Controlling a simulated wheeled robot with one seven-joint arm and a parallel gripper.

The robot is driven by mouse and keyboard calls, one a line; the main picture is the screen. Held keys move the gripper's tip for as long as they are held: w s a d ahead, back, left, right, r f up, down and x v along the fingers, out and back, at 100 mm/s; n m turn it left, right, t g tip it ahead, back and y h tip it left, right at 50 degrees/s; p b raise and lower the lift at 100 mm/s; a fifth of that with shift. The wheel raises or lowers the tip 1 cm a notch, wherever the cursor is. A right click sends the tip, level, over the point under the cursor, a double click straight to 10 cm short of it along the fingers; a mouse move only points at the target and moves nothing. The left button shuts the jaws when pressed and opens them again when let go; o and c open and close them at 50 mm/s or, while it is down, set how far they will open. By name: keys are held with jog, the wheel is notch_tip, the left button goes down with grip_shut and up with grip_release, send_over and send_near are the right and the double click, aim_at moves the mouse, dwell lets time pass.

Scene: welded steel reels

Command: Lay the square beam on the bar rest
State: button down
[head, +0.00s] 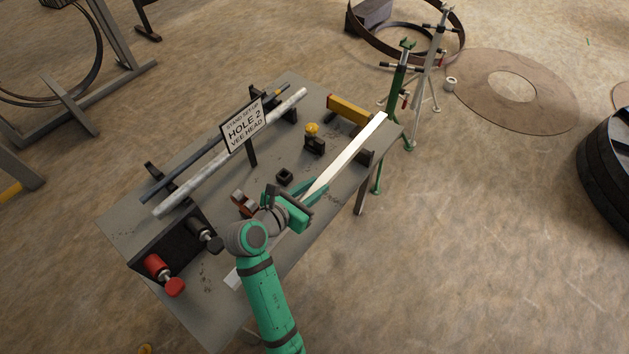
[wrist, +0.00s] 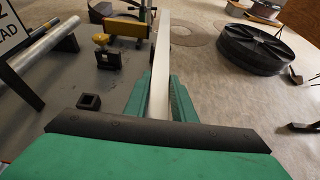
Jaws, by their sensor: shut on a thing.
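The square beam (head: 347,153) is long and pale, and slants across the right side of the steel table. My gripper (head: 308,200) is shut on it partway along. In the wrist view the beam (wrist: 161,65) runs away from me between the green fingers (wrist: 158,98). Its near end (head: 233,279) shows past my arm, over the table's front. A black bar rest (head: 155,172) with a matching upright (head: 287,106) carries a dark bar and a grey pipe (head: 230,152) at the left. I cannot tell whether the beam touches anything below it.
A sign (head: 243,126) reading "HOLE 2 VEE HEAD" stands mid-table. A yellow-topped block (head: 313,138), a yellow level (head: 348,110), a small black square piece (head: 285,176) and a red-handled clamp block (head: 165,272) are near. Green (head: 396,85) and grey stands stand beyond the table.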

jog(key=shift+f, duration=2.1)
jog(key=shift+f, duration=1.45)
dwell(1.3)
jog(key=c, duration=1.4)
grip_release()
jog(key=shift+f, duration=0.1)
jog(key=o, duration=0.4)
jog(key=shift+d, duration=0.1)
jog(key=o, duration=0.4)
jog(key=shift+s, duration=0.1)
jog(key=o, duration=0.4)
jog(key=shift+o, duration=1)
